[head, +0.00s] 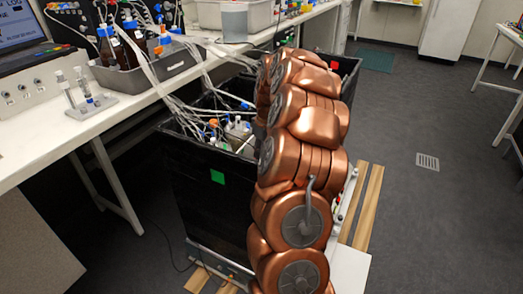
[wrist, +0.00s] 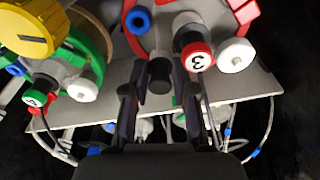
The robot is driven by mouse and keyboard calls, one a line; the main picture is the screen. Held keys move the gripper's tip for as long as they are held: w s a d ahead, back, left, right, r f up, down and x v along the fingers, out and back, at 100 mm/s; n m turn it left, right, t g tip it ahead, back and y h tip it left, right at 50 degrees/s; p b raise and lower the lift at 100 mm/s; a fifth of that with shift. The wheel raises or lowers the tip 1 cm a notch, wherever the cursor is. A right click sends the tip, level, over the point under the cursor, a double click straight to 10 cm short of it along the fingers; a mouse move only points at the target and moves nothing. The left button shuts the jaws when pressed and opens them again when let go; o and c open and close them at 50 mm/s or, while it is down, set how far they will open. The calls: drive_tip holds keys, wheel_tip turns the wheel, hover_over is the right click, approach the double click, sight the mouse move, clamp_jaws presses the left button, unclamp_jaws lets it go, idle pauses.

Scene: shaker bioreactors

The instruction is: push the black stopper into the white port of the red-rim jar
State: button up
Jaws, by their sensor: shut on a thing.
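In the wrist view my gripper (wrist: 155,78) is shut on the black stopper (wrist: 160,75), which sits between the fingertips. The red-rim jar (wrist: 152,28) lies just beyond the fingertips, its lid partly cut off by the top edge. A pale fitting shows right behind the stopper; I cannot tell whether the stopper is in it or only in front of it. A white round fitting (wrist: 237,55) stands on the right of the lid. In the head view my copper arm reaches over the black shaker box and hides my gripper and the red-rim jar.
A red cap marked 3 (wrist: 197,57) is close beside the right finger. A blue ring (wrist: 139,19) is on the lid's left. A green-rim jar (wrist: 60,60) with a yellow knob (wrist: 30,28) stands left. Tubes crowd the black box (head: 210,200) and the bench (head: 130,100).

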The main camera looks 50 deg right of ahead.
drive_tip(key=shift+f, duration=0.1)
drive_tip(key=o, duration=0.8)
drive_tip(key=shift+o, duration=0.2)
wheel_tip(320, 180, up, 12)
drive_tip(key=s, duration=0.1)
drive_tip(key=shift+s, duration=0.4)
